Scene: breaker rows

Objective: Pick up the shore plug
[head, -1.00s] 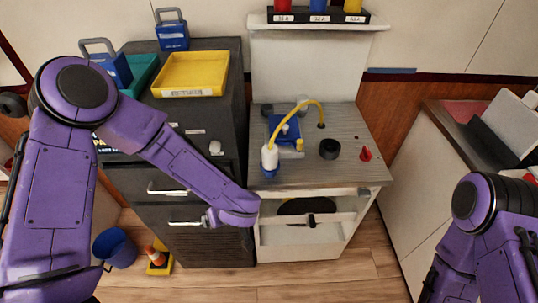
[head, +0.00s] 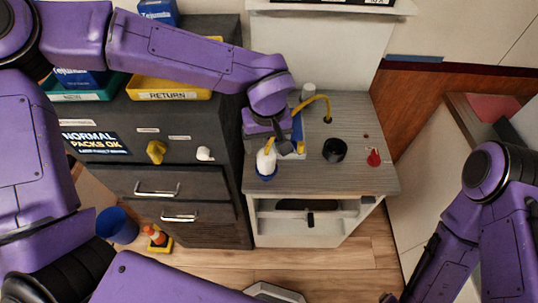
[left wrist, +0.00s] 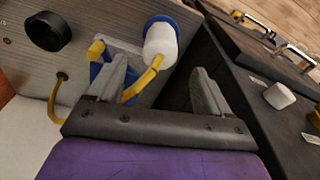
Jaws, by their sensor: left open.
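The shore plug (head: 266,163), white with a blue end and a yellow cable, stands on the grey top of the small cabinet. In the left wrist view the plug (left wrist: 160,42) is beyond the fingertips, its yellow cable running down between the fingers. My left gripper (head: 287,148) is open and empty, above the cabinet top just right of the plug. In the left wrist view the jaws of this gripper (left wrist: 160,82) are spread, with no clear contact on the plug. My right arm shows at the right edge, but its gripper is out of view.
A blue block (head: 297,128) is partly hidden behind my left gripper. A black ring (head: 334,150) and a red knob (head: 374,158) stand to its right. A dark drawer cabinet (head: 200,185) with a yellow return tray (head: 172,93) is on the left.

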